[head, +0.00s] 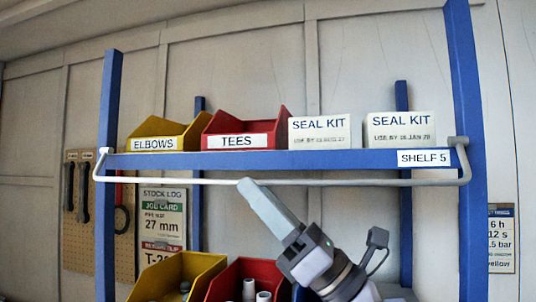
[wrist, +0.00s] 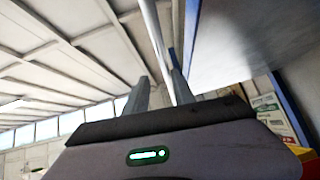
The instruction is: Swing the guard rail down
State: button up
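The guard rail (head: 330,182) is a thin grey bar along the front of Shelf 5. In the head view its end arms hang from pivots at the two posts, and the bar lies just below the blue shelf edge (head: 260,161). My gripper (head: 246,184) reaches up from the lower right, its fingertips at the bar left of the middle. In the wrist view the rail (wrist: 155,35) runs down between the two fingers of my gripper (wrist: 158,78). A gap shows beside the left finger, so the fingers look open; contact with the right finger is unclear.
On the shelf stand a yellow elbows bin (head: 165,135), a red tees bin (head: 240,130) and two seal kit boxes (head: 319,132) (head: 399,130). Lower yellow (head: 180,275) and red (head: 255,270) bins sit beneath, near my arm. Blue posts (head: 108,220) (head: 468,210) bound the rack.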

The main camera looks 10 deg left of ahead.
jog(key=p+x, duration=0.1)
jog(key=x, duration=0.5)
jog(key=shift+a+r, duration=0.3)
jog(key=shift+a, duration=0.05)
jog(key=shift+w, duration=0.1)
jog(key=shift+c, duration=0.2)
grip_shut()
jog(key=shift+w+f, duration=0.1)
dwell(0.7)
